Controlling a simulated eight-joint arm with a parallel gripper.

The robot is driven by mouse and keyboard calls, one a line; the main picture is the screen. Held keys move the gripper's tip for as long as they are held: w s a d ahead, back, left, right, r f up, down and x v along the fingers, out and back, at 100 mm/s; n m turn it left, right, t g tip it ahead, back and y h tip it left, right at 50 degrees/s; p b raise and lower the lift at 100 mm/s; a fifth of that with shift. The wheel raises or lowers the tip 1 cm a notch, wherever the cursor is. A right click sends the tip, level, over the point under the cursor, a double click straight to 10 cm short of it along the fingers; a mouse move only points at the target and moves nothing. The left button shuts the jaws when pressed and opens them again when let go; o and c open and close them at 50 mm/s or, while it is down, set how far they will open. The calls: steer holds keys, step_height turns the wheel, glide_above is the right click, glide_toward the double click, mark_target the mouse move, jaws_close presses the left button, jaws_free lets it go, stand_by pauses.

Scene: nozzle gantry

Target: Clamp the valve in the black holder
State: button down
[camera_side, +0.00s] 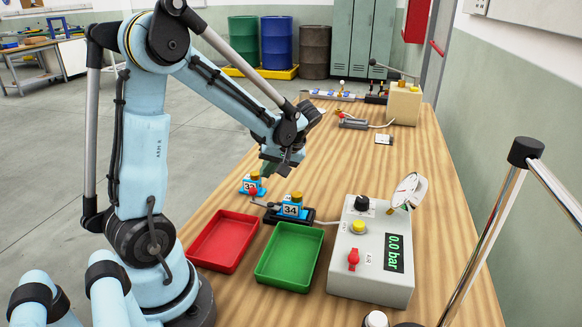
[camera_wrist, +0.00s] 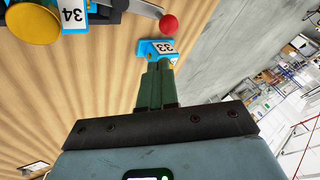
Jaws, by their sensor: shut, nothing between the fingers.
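The blue valve numbered 34 (camera_side: 291,209) with a yellow cap sits in the black holder (camera_side: 312,216). The valve also shows at the top left of the wrist view (camera_wrist: 72,14). A grey lever with a red ball knob (camera_side: 253,191) reaches left from the holder; the knob also shows in the wrist view (camera_wrist: 168,22). My gripper (camera_side: 266,173) has green fingers, pressed together and empty (camera_wrist: 158,68). It is above the table, behind the holder, close to the blue valve numbered 33 (camera_wrist: 158,47). I cannot tell whether the fingers touch that valve.
Valve 33 (camera_side: 250,184) stands on the table behind the knob. A red tray (camera_side: 203,255) and a green tray (camera_side: 262,277) lie in front. A grey box (camera_side: 345,276) reading 0.0 bar stands at right. Wood beyond the holder is mostly clear.

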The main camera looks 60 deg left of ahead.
steer(key=w+d+r, duration=0.1)
steer(key=w+r, duration=0.2)
steer(key=r, duration=0.2)
steer(key=shift+w+r, duration=0.2)
steer(key=shift+w, duration=0.05)
steer(key=s+d+m+t+h, duration=0.2)
steer(key=d+m+t, duration=0.3)
steer(key=d, duration=0.5)
steer(key=s+d+m+t+h, duration=0.2)
steer(key=d+m+t+h, duration=0.2)
steer(key=d+m, duration=0.5)
steer(key=shift+d+r+t, duration=0.15)
steer(key=shift+d+t, duration=0.35)
steer(key=shift+d, duration=0.35)
steer(key=c, duration=1.8)
jaws_free()
